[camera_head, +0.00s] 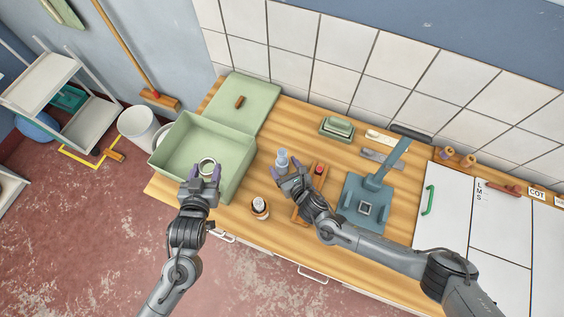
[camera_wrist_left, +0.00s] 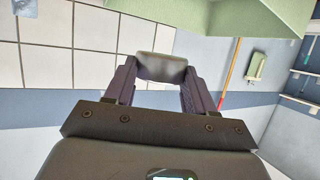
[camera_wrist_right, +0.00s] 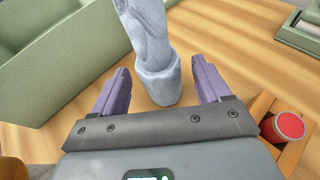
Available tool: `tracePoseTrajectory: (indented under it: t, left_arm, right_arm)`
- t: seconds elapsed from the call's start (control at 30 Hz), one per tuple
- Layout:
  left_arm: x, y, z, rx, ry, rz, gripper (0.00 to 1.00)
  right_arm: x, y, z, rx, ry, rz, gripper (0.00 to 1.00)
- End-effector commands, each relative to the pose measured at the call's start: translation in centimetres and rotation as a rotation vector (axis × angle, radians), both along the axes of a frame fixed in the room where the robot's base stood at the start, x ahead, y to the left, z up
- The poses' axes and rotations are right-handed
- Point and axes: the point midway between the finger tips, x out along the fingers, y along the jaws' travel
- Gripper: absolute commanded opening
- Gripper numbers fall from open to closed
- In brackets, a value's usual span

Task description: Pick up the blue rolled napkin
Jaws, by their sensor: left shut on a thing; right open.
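The pale blue rolled napkin (camera_head: 282,159) stands upright on the wooden counter, right of the green bin. In the right wrist view the napkin (camera_wrist_right: 152,40) has a wider band at its lower end. My right gripper (camera_head: 288,176) is open beside it; in its wrist view the band shows between the two fingers (camera_wrist_right: 160,88), and I cannot tell whether they touch it. My left gripper (camera_head: 205,174) is shut on a pale round ring-like thing (camera_head: 207,160) over the green bin's near side. That thing also shows between the fingers in the left wrist view (camera_wrist_left: 160,68).
The green bin (camera_head: 177,124) stands on the counter's left part. A wooden holder with a red-topped item (camera_wrist_right: 289,125) is close to my right gripper. A small jar (camera_head: 260,207) stands near the front edge. A blue-grey press (camera_head: 367,202) stands further right.

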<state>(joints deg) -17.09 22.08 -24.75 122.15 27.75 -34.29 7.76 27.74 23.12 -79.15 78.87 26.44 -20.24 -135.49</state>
Motion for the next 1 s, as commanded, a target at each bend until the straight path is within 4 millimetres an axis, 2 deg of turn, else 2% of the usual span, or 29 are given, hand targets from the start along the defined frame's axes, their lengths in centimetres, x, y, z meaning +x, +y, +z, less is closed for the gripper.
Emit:
tracePoseTrajectory:
  t: [0.13, 0.4, 0.77, 1.0]
  left_arm:
    - [0.0, -0.01, 0.01, 0.0, 0.0, 0.0, 0.25]
    - [0.0, -0.01, 0.01, 0.0, 0.0, 0.0, 0.25]
    - [0.0, -0.01, 0.01, 0.0, 0.0, 0.0, 0.25]
    - [0.0, -0.01, 0.01, 0.0, 0.0, 0.0, 0.25]
  right_arm:
    - [0.76, 0.4, -0.36, 0.001, 0.0, 0.0, 0.76]
    - [0.86, 0.42, -0.44, 0.0, 0.001, 0.0, 0.75]
    - [0.85, 0.4, -0.43, 0.0, 0.001, 0.0, 0.2]
    - [0.86, 0.41, -0.32, 0.001, 0.0, 0.0, 0.2]
